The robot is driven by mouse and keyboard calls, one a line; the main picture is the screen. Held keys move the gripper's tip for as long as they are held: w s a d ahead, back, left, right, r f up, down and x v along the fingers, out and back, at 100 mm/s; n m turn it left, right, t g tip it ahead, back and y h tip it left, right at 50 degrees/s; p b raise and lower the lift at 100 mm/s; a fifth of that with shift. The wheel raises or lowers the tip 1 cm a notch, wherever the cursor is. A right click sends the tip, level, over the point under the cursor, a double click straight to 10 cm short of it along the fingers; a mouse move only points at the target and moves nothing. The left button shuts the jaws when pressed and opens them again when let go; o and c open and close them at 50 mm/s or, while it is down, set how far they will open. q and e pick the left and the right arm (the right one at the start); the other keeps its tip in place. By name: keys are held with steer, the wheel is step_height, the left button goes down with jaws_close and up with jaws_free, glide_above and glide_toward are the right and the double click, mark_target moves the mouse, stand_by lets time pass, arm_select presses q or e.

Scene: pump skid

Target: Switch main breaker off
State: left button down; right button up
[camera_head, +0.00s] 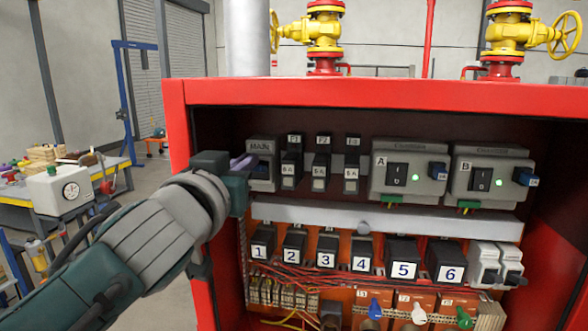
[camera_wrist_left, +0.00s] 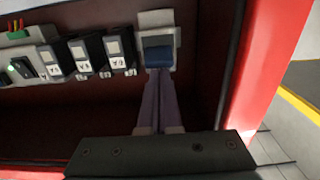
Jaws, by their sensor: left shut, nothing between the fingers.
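The main breaker (camera_head: 262,176) is a grey module labelled MAIN at the left end of the cabinet's upper row. Its blue toggle shows in the left wrist view (camera_wrist_left: 158,58), right at my fingertips. My left gripper (camera_head: 244,162) reaches in from the left, in front of the breaker and partly covering it. In the left wrist view its two purple fingers (camera_wrist_left: 159,80) are shut together with nothing between them, and the tips appear at or against the toggle. I cannot tell whether the toggle is up or down. My right gripper is out of view.
Small breakers (camera_head: 321,170) stand just right of the main breaker, then controllers A (camera_head: 410,182) and B (camera_head: 490,180) with green lights. Numbered relays (camera_head: 326,252) line the row below. The red cabinet frame (camera_head: 178,120) stands close beside my left arm.

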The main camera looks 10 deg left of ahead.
arm_select(q)
steer(key=shift+f+b, duration=0.6)
steer(key=shift+f, duration=0.25)
steer(key=shift+s+r, duration=0.1)
steer(key=s+p, duration=0.3)
steer(key=s, duration=0.3)
steer(key=shift+s+a+r+p, duration=0.15)
steer(key=shift+s+r+p, duration=0.15)
steer(key=shift+s, duration=0.1)
steer(key=s+a+f+n+g+y+p, duration=0.2)
steer(key=s+a+f+g+y, duration=0.1)
steer(key=s+a, duration=0.2)
steer(key=s+d+f+m+g+h+p, duration=0.1)
steer(key=s+g, duration=0.4)
steer(key=s, duration=0.7)
steer(key=s+f+m+g+h+p, duration=0.1)
steer(key=s+g, duration=0.5)
steer(key=s, duration=0.6)
step_height(320, 180, down, 2)
steer(key=shift+s+d+m+h+p, duration=0.3)
steer(key=shift+d+m+p, duration=0.1)
steer(key=shift+m+p, duration=0.45)
